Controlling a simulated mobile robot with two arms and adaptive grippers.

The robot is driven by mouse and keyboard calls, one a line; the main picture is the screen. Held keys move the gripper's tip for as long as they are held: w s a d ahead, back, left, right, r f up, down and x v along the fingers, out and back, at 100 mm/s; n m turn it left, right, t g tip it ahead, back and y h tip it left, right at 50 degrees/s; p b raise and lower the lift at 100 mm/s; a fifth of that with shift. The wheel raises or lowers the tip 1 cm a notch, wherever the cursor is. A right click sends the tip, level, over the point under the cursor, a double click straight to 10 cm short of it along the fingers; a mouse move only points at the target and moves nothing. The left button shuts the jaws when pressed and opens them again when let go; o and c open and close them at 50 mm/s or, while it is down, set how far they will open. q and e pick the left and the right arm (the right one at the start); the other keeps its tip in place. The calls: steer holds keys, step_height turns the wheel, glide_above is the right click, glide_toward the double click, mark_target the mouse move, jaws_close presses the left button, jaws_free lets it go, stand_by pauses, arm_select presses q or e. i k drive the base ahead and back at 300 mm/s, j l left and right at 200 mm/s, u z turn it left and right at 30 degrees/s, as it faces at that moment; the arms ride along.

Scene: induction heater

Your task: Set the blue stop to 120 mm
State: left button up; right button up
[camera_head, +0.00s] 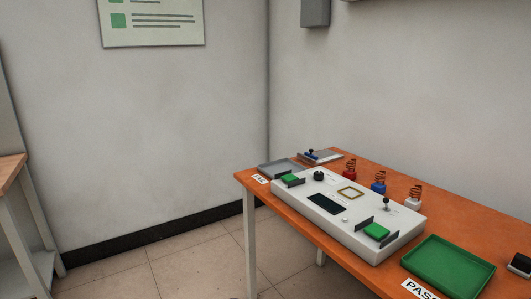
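A small blue stop (311,155) with a dark knob on top sits on a grey plate or rail (328,156) at the far end of the orange table. It is small at this distance, and any scale marks or its setting cannot be read. Neither of my grippers shows in the head view.
On the orange table (455,224) stands a white control box (364,246) with green buttons and a dark display. Behind it stand red, blue and white pieces with copper coils. A grey tray (270,170) and a green tray (447,267) flank it. Tiled floor lies clear at left.

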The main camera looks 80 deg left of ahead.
mark_target(310, 154)
steer(key=u, duration=2.4)
